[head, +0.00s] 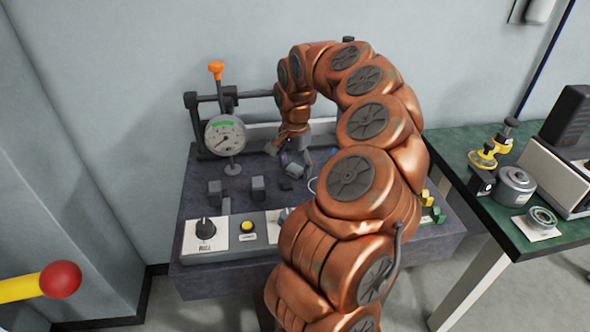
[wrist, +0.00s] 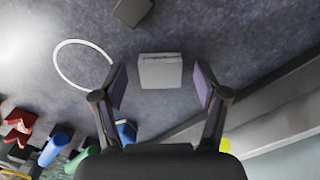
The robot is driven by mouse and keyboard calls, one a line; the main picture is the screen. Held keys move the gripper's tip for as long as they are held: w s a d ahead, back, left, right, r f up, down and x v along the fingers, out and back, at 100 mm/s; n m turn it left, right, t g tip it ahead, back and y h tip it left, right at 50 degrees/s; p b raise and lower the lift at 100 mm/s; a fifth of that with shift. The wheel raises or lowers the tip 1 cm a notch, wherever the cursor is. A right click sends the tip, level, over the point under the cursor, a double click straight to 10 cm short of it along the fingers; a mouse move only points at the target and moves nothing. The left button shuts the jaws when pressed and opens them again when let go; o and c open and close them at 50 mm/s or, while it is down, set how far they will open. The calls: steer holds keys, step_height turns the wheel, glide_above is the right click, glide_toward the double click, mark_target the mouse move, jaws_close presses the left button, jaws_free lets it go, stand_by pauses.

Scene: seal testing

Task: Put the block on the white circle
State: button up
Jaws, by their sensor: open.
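In the wrist view a light grey block (wrist: 160,71) lies on the dark grey bench top, between and a little beyond the fingertips of my gripper (wrist: 161,88). The fingers are open and spread on either side of it, and the gripper holds nothing. I cannot tell whether a finger touches the block. The white circle (wrist: 56,68) is a thin ring on the bench to the left of the block, with bare surface inside it. In the head view my gripper (head: 296,150) is low over the bench, and the circle (head: 312,186) is partly hidden by my arm.
A dark block (wrist: 132,11) lies beyond the grey one. Red, blue and green pieces (wrist: 55,145) are at the lower left. A dial gauge (head: 225,136) stands at the bench's back left. A control panel (head: 247,234) lines the front. A green table (head: 515,232) is on the right.

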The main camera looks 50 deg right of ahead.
jaws_close()
stand_by(0.5)
steer(key=shift+r, duration=0.1)
